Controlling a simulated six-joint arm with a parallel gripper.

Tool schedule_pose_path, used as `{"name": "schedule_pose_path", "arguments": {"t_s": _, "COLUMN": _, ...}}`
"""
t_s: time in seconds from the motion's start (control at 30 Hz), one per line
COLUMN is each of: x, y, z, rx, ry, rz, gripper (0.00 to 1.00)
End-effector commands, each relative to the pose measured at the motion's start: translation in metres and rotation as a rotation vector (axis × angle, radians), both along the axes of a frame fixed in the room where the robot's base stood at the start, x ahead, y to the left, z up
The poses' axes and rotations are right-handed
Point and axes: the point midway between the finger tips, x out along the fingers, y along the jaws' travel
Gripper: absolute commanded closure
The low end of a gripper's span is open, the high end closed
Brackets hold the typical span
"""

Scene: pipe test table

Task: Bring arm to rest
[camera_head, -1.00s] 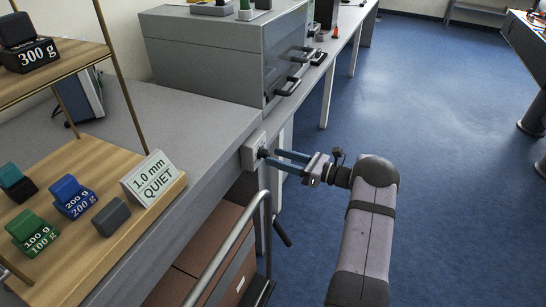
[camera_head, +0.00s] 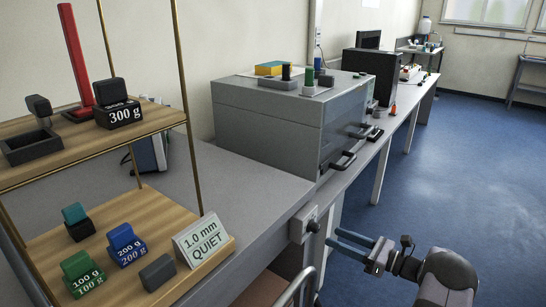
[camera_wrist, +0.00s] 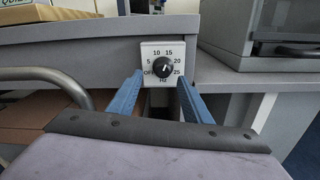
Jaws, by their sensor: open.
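My gripper (camera_head: 352,245) is at the lower right in the head view, level with the front edge of the bench. Its two blue fingers are apart and empty. In the wrist view my gripper (camera_wrist: 158,100) points at a white dial plate (camera_wrist: 152,50) with a black knob (camera_wrist: 163,67) marked OFF, 5, 10, 15, 20, 25 and Hz. The fingertips stand to either side below the knob, apart from it as far as I can tell. In the head view the knob (camera_head: 313,226) sticks out of the bench front, left of the fingertips.
A wooden shelf (camera_head: 60,255) with several weights and a "1.0 mm QUIET" sign (camera_head: 201,240) stands at the left. A grey cabinet (camera_head: 265,125) with handles sits on the bench. A metal rail (camera_head: 298,287) rises below my gripper's left. Blue floor (camera_head: 480,170) lies open at the right.

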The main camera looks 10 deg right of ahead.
Motion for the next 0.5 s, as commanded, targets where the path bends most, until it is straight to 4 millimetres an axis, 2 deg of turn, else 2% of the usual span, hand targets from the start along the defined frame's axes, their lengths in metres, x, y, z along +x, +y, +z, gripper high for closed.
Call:
{"name": "schedule_pose_path", "arguments": {"t_s": 0.17, "x": 0.005, "y": 0.042, "z": 0.047, "rx": -0.12, "ry": -0.103, "rz": 0.132, "gripper": 0.55}}
{"name": "schedule_pose_path", "arguments": {"t_s": 0.27, "x": 0.005, "y": 0.082, "z": 0.085, "rx": -0.228, "ry": -0.21, "rz": 0.26, "gripper": 0.55}}
{"name": "schedule_pose_path", "arguments": {"t_s": 0.37, "x": 0.0, "y": 0.13, "z": 0.129, "rx": -0.352, "ry": -0.356, "rz": 0.418, "gripper": 0.55}}
{"name": "schedule_pose_path", "arguments": {"t_s": 0.5, "x": -0.018, "y": 0.198, "z": 0.191, "rx": -0.52, "ry": -0.603, "rz": 0.665, "gripper": 0.55}}
